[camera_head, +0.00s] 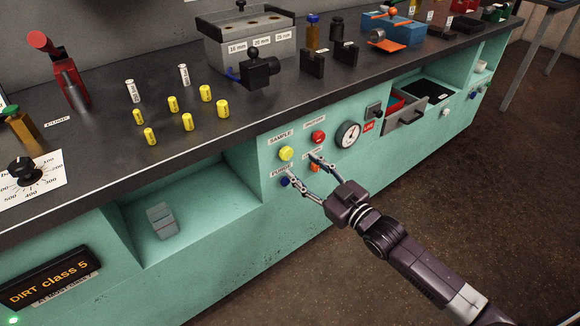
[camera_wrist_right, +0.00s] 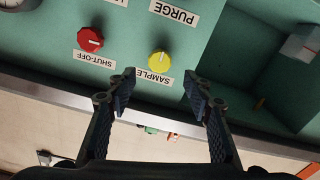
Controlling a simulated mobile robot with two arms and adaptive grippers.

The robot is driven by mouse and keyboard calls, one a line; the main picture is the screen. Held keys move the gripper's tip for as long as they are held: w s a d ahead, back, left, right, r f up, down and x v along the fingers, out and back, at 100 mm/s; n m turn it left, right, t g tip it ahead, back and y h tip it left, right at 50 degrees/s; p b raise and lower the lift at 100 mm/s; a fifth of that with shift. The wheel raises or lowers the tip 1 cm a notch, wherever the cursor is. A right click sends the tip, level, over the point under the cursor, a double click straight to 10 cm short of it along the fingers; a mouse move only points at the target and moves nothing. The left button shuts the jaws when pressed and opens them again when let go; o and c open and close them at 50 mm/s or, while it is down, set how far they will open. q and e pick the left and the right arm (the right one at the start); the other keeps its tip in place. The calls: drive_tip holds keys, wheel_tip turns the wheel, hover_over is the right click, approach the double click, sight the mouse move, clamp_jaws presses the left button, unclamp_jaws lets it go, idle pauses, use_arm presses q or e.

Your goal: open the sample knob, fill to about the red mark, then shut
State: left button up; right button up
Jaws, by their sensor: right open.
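The yellow SAMPLE knob (camera_head: 285,153) is on the teal front panel below the bench top. It also shows in the right wrist view (camera_wrist_right: 159,63), ahead of and between the fingertips, with its label beside it. My right gripper (camera_head: 302,167) is open and empty, its fingers spread in front of the panel, apart from the knob. A small grey-white container (camera_head: 162,222) stands in the recess left of the knobs, with a thin red line low on it. It shows partly at the right wrist view's edge (camera_wrist_right: 299,44). Its fill level cannot be told. My left gripper is not in view.
The red SHUT-OFF knob (camera_head: 318,137) and blue PURGE knob (camera_head: 284,181) sit close by, with an orange knob (camera_head: 315,167) partly behind a finger. A gauge (camera_head: 348,134) and an open drawer (camera_head: 405,117) are to the right. Floor in front is clear.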

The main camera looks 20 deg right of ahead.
sight(288, 154)
drive_tip(key=b+x, duration=0.1)
drive_tip(key=x, duration=0.6)
drive_tip(key=shift+f, duration=0.1)
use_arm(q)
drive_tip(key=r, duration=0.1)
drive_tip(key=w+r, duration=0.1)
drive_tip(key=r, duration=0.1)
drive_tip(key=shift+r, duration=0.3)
use_arm(e)
drive_tip(key=c, duration=1.2)
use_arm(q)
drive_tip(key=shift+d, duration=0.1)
use_arm(e)
drive_tip(key=shift+o, duration=0.2)
